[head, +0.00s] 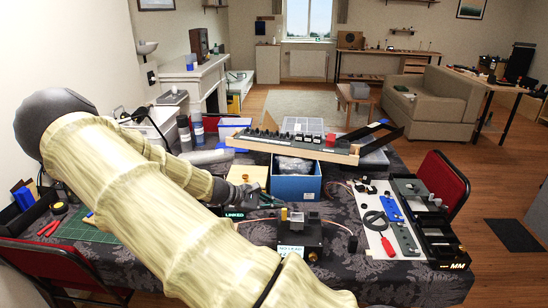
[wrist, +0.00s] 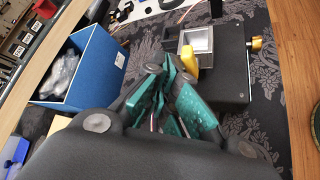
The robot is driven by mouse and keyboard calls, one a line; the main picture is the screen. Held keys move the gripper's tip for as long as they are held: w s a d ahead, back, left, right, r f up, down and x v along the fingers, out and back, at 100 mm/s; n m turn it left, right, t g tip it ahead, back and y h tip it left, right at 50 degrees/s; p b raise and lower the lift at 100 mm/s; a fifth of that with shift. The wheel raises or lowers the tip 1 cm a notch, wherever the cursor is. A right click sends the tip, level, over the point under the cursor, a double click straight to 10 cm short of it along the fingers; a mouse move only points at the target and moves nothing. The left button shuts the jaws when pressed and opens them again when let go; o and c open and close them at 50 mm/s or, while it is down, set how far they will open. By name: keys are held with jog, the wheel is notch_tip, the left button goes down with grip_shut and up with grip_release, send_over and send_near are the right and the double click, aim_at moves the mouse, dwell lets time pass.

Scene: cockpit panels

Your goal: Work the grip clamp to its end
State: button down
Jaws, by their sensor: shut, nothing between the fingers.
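What looks like the grip clamp is a black box unit (head: 312,236) on the patterned tablecloth, with a grey metal block on top and a yellow lever (head: 284,214). In the wrist view the black unit (wrist: 226,85) lies at upper right, with the grey open-topped block (wrist: 197,40) and the upright yellow lever (wrist: 190,60). My gripper (wrist: 174,70) has teal finger pads, shut and empty, close to the left of the yellow lever; I cannot tell whether they touch. In the head view my gripper (head: 268,198) is partly hidden, left of the unit.
A blue open box (head: 296,187) with a clear bag stands behind the unit, a long switch panel (head: 290,146) above it. A white board with tools (head: 388,225) lies right. A brass knob (wrist: 257,44) juts from the unit's side. A thin red cable (head: 338,226) runs nearby.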

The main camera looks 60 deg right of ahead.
jog(key=v, duration=1.2)
